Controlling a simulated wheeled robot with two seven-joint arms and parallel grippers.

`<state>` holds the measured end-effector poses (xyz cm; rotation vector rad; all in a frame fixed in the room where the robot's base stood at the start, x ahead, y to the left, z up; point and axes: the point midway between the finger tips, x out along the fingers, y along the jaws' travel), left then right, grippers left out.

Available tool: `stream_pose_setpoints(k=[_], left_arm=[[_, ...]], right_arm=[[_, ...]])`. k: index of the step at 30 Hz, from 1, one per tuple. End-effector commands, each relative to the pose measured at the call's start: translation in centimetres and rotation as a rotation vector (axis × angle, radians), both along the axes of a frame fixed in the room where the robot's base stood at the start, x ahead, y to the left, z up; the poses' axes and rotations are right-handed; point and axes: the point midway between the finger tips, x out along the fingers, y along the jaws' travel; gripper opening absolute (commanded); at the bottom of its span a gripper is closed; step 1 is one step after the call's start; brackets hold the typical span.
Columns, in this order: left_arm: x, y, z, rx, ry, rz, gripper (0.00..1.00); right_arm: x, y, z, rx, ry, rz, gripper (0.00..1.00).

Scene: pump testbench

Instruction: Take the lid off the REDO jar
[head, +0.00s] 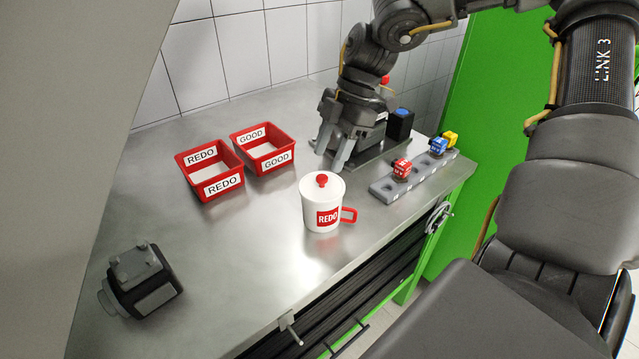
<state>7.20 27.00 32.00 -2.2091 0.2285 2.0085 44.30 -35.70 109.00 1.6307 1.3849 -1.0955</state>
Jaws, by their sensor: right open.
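The white REDO jar (323,213) stands upright on the metal bench, with a red REDO label and a red handle on its right side. Its white lid (322,187) with a red knob (322,180) sits on top of the jar. My right gripper (331,160) is open and empty, pointing down just behind and above the jar, apart from the knob. My left gripper is not in view.
Two red trays, REDO (210,170) and GOOD (263,148), sit left of the jar. A grey rack (428,177) with red, blue and yellow pumps stands right. A dark machine (140,283) is at front left. The bench between is clear.

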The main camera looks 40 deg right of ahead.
Motion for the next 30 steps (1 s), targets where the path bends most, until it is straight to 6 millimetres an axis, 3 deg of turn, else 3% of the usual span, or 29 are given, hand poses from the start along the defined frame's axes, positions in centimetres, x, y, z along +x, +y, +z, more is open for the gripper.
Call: stream_pose_setpoints(k=[5, 15, 23, 30], left_arm=[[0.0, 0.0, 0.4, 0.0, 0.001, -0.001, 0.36], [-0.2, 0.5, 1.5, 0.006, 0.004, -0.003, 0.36], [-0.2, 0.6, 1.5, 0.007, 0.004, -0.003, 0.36], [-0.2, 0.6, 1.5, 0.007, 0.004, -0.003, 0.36]], right_arm=[[0.0, 0.2, -0.7, 0.0, 0.005, 0.0, 0.48], [0.5, 1.6, -4.7, 0.0, 0.003, 0.001, 0.48], [0.6, 1.7, -5.0, 0.0, 0.0, 0.0, 0.48], [0.6, 1.7, -4.9, 0.0, 0.0, 0.001, 0.18]])
